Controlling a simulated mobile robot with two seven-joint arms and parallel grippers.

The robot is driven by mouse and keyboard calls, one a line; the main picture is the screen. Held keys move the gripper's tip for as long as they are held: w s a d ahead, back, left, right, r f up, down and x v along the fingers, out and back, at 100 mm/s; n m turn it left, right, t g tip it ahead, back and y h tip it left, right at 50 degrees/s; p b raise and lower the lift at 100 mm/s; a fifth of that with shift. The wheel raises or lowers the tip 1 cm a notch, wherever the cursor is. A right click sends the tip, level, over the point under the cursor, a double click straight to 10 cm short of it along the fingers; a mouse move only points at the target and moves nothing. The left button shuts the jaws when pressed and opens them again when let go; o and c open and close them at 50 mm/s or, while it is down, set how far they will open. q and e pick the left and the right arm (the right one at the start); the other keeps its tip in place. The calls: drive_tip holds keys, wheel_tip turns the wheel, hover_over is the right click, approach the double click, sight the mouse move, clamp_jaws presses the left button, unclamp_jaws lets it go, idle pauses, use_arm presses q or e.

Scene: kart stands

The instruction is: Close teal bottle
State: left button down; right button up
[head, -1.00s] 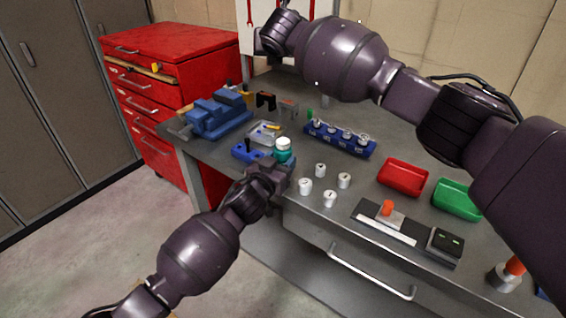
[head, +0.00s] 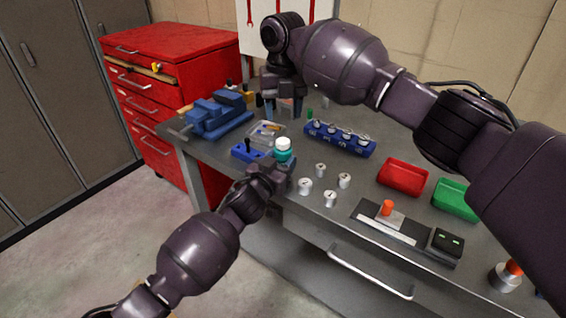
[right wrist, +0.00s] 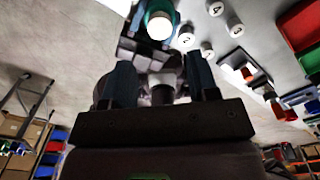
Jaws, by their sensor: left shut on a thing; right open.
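The teal bottle (head: 282,156) stands upright near the front left edge of the bench, with a white round top (head: 283,143). I cannot tell how tightly that top sits. My left gripper (head: 279,167) is shut on the bottle from the front. My right gripper (head: 281,108) is open, fingers pointing down, above the back of the bench, behind and apart from the bottle. In the right wrist view the open right fingers (right wrist: 160,68) show, with the teal bottle (right wrist: 142,17) and its white top (right wrist: 160,26) beyond them near the upper edge.
A blue vise (head: 218,113), a clear tray (head: 265,133) and a blue holder (head: 247,152) lie left of the bottle. A blue rack (head: 340,140) stands to the right. Several white numbered weights (head: 320,170), a red bin (head: 403,177) and a green bin (head: 456,199) are further right.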

sight(283, 141)
drive_tip(key=shift+f, duration=0.1)
drive_tip(key=shift+f, duration=3.95)
